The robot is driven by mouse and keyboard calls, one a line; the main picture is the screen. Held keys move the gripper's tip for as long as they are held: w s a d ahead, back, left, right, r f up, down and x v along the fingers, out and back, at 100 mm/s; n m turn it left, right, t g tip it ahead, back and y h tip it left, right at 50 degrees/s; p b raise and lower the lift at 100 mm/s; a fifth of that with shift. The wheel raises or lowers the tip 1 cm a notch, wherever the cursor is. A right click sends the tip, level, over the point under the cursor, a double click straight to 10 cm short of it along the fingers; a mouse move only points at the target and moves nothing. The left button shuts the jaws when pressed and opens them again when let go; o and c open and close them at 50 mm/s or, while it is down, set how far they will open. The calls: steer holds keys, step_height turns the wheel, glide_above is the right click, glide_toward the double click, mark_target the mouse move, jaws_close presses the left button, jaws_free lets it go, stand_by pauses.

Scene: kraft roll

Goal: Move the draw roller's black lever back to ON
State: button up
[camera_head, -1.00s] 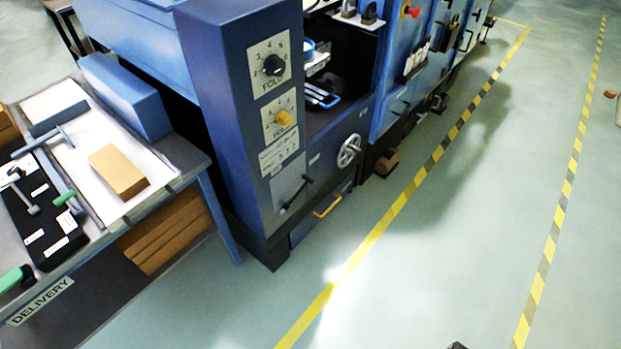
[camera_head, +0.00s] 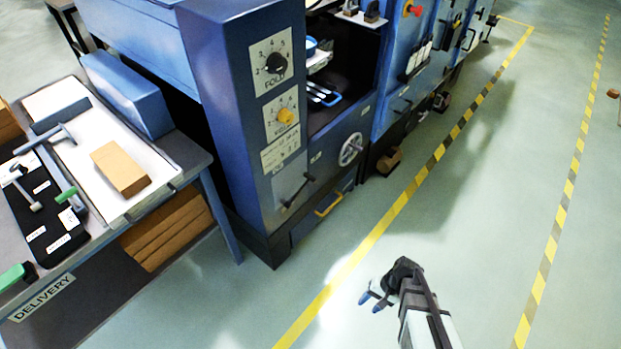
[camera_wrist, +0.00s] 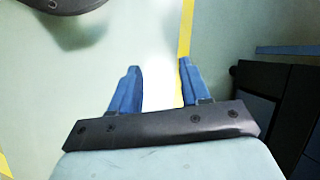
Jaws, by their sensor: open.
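A black lever (camera_head: 297,189) sits on a grey plate low on the front of the blue machine column (camera_head: 235,130), under the FOLD dial and the yellow-knobbed dial. It lies at a slant, its upper end to the right. I cannot read its ON marking, and whether it is the draw roller's lever I cannot tell. My gripper (camera_head: 370,300) is over the floor to the right of the column, well apart from the lever. In the wrist view its two blue fingers (camera_wrist: 155,82) are apart with only floor between them.
The DELIVERY table (camera_head: 190,150) with tools and a brown block (camera_head: 120,168) stands at left. A handwheel (camera_head: 351,149) and a yellow handle (camera_head: 328,205) stick out right of the lever.

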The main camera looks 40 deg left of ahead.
steer(key=w+a+r+m+y, duration=0.2)
steer(key=a, duration=0.5)
steer(key=w+a+r+m+y, duration=0.1)
steer(key=w+a+m+y, duration=0.15)
steer(key=a, duration=0.55)
steer(key=m+t+y, duration=0.5)
steer(key=m+y, duration=0.6)
steer(key=m, duration=1.3)
glide_toward(312, 178)
steer(key=a, duration=0.7)
steer(key=a+f, duration=0.1)
steer(key=a, duration=0.3)
steer(key=shift+w+f, duration=0.1)
steer(key=shift+w, duration=0.1)
jaws_close()
steer(key=shift+f, duration=0.1)
